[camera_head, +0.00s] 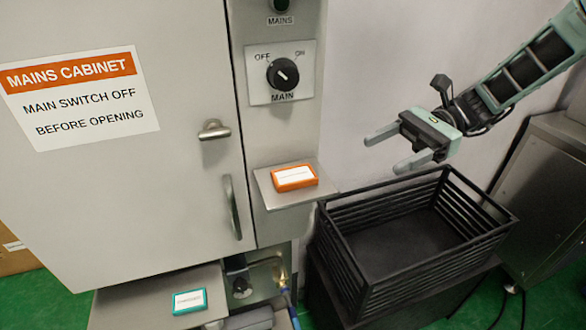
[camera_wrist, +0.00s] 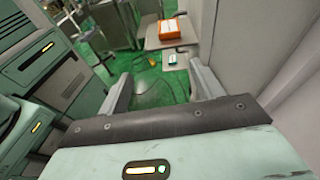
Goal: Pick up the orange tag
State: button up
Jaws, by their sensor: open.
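The orange tag (camera_head: 295,178) is a small flat orange block with a white label. It lies on a small grey shelf (camera_head: 275,200) that juts from the front of the mains cabinet. It also shows near the top of the wrist view (camera_wrist: 170,29). My gripper (camera_head: 383,150) is open and empty, to the right of the tag and above the black crate. A clear gap lies between its fingertips and the tag. In the wrist view both fingers (camera_wrist: 160,85) are spread apart with nothing between them.
A black slatted crate (camera_head: 365,283), empty, stands right of the shelf. The closed cabinet door (camera_head: 110,190) has a handle (camera_head: 214,130); a rotary main switch (camera_head: 283,74) sits above the shelf. A teal tag (camera_head: 189,300) lies on a lower shelf. Free space lies above the orange tag.

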jog(key=w+d+y, duration=0.1)
jog(key=m+p, duration=0.1)
jog(key=p, duration=0.2)
send_near(296, 173)
jog(key=x, duration=0.2)
jog(key=shift+t, duration=0.3)
jog(key=shift+s+p+x, duration=0.2)
jog(key=shift+p+x, duration=0.5)
jog(key=shift+x, duration=2.3)
jog(key=c, duration=1.1)
